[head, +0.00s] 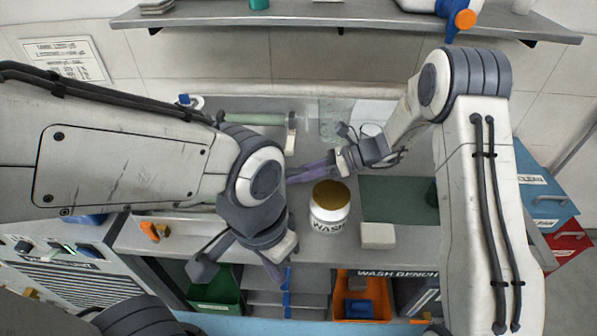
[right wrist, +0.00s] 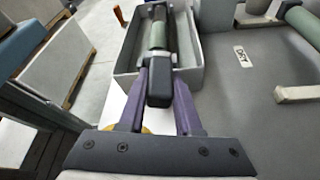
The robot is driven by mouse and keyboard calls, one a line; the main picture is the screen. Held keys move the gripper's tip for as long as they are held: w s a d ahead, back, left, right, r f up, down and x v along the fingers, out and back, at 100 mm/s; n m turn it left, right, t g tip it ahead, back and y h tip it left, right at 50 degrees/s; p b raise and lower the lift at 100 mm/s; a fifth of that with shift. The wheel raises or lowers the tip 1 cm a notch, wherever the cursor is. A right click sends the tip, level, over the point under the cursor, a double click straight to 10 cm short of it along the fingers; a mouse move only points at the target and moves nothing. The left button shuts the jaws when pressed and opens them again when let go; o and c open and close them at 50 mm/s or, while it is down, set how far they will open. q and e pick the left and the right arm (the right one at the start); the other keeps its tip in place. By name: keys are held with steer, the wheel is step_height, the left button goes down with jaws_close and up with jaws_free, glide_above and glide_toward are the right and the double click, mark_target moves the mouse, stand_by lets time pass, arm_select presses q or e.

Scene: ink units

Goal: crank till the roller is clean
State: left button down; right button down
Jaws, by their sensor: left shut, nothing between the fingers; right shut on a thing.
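In the right wrist view a green roller (right wrist: 158,38) lies lengthwise in a grey open trough (right wrist: 125,65); it shows darker at its far end. A dark block-shaped handle (right wrist: 160,88) is at the trough's near end. My right gripper (right wrist: 160,100) is shut on this handle, a purple finger on each side. In the head view my right gripper (head: 300,174) reaches in from the right, and my left arm hides the trough and that roller. My left gripper (head: 240,270) hangs lower, over the bench's front edge, shut and empty, apart from the handle.
A white WASH tub (head: 330,212) with brown contents stands just in front of my right gripper. A pale block (head: 377,236) and a dark green mat (head: 398,198) lie to its right. Another green roller (head: 255,118) rests at the back. A shelf (head: 345,14) runs above.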

steer(key=shift+s+r, duration=0.1)
steer(key=shift+s, duration=0.45)
steer(key=c, duration=0.6)
jaws_free()
steer(key=shift+d, duration=0.25)
steer(key=b+v, duration=0.1)
steer(key=v, duration=0.9)
